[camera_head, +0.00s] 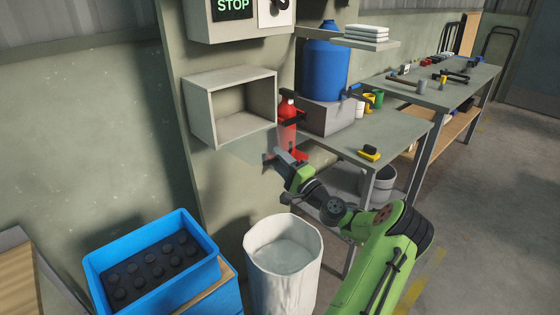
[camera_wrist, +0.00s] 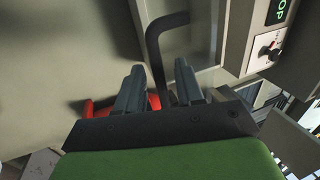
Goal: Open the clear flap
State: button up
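In the head view, a grey box (camera_head: 232,78) on the wall has an open-looking front. A faint see-through panel, seemingly the clear flap (camera_head: 250,157), slants out below its lower edge; its outline is hard to make out. My gripper (camera_head: 272,157) is below the box's lower right corner, beside the flap. In the wrist view, my gripper (camera_wrist: 159,75) has its two fingers apart. A dark bent bar (camera_wrist: 155,50), seemingly a handle, runs down into the gap between the fingers. I cannot tell whether the fingers touch it.
A red fire extinguisher (camera_head: 287,118) hangs close to the gripper's right. A workbench (camera_head: 395,139) with a blue container (camera_head: 321,69) stands at the right. A white bin (camera_head: 258,272) and a blue crate (camera_head: 206,232) stand below. The wall under the box is free.

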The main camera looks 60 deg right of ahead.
jog(key=shift+s, duration=0.1)
jog(key=p+v, duration=0.1)
jog(key=v, duration=1.4)
jog(key=shift+s+f+p, duration=0.2)
jog(key=shift+s+p, duration=0.1)
jog(key=shift+p, duration=0.1)
